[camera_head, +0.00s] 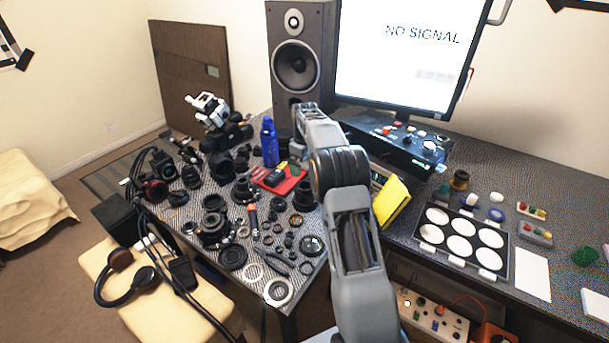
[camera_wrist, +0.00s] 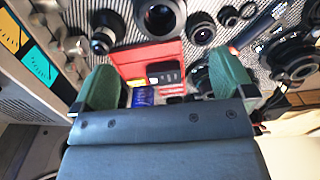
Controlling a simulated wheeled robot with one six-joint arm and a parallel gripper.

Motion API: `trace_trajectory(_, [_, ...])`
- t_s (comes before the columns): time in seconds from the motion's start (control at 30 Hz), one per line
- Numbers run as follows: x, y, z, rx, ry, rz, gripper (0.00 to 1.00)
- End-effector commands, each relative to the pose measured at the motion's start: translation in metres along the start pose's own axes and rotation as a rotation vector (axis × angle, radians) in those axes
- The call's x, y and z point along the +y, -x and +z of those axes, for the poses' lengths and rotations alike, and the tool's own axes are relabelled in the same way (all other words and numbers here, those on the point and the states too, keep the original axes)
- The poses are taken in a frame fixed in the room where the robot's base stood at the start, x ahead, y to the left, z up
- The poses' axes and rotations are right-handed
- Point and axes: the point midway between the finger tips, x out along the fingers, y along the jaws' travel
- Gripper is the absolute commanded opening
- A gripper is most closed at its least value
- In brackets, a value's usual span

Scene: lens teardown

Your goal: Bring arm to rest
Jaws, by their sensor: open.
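My arm (camera_head: 350,220) rises from the bottom middle of the head view and reaches over the corner of the desk. Its far end is near the speaker and the blue bottle (camera_head: 269,142). In the wrist view my gripper (camera_wrist: 167,82) is open, its two green fingers wide apart with nothing held between them. Beyond the fingers lie a red tray (camera_wrist: 148,55) and a dark device with a screen. The fingers appear apart from these things. In the head view the fingers cannot be made out.
Many lenses and rings crowd the left desk (camera_head: 318,262). A speaker (camera_head: 297,60) and a monitor (camera_head: 400,50) stand behind my arm. A yellow object (camera_head: 391,203) and a tray of white discs (camera_head: 433,218) are to its right. A stool with headphones (camera_head: 130,280) is at lower left.

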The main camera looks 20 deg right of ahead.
Motion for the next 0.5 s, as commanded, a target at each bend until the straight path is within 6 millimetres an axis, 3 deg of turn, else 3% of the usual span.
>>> trace_trajectory(0.2, [0.000,0.022,0.000,0.001,0.000,0.001,1.00])
trace_trajectory(0.5, [0.003,0.027,-0.003,0.016,-0.072,0.014,1.00])
